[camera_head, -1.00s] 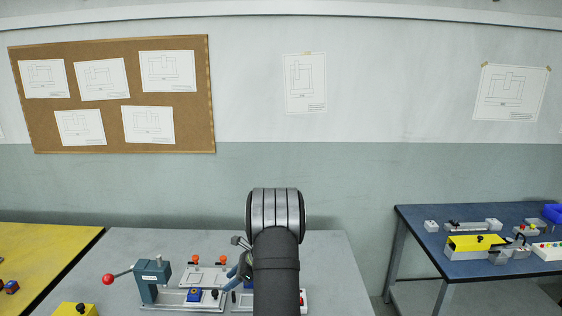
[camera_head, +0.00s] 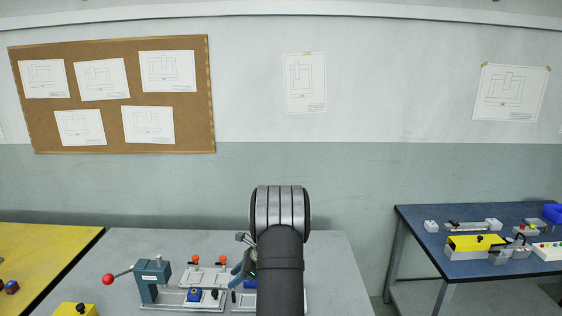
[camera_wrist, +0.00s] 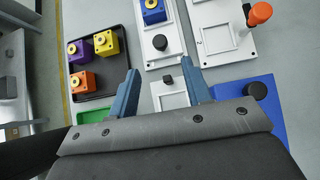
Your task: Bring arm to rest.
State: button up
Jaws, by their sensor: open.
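My gripper (camera_wrist: 160,90) shows in the wrist view with two blue-grey fingers spread apart and nothing between them. It hangs above the grey table, over a white fixture plate (camera_wrist: 171,96). In the head view my dark arm hides most of the gripper; only a small blue-grey part of it shows left of the arm, beside the fixtures on the grey table (camera_head: 330,262).
A teal press with a red-knobbed lever (camera_head: 153,281) stands left on the table. The wrist view shows a black tray (camera_wrist: 96,65) with purple, yellow and orange blocks, a plate with an orange knob (camera_wrist: 259,13), and a blue block (camera_wrist: 255,107). A blue table (camera_head: 480,225) stands right.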

aim_at(191, 291)
jog(key=x, duration=0.8)
jog(key=shift+a+f, duration=0.25)
jog(key=shift+a, duration=0.05)
jog(key=a, duration=1)
jog(key=a+v, duration=0.1)
jog(key=v, duration=1.6)
jog(key=s+a+r+n+t+h, duration=0.1)
jog(key=s+a+r+n+h, duration=0.2)
jog(key=n, duration=0.8)
jog(key=shift+s+a+h, duration=1.2)
jog(key=shift+s+a, duration=0.25)
jog(key=shift+a, duration=0.45)
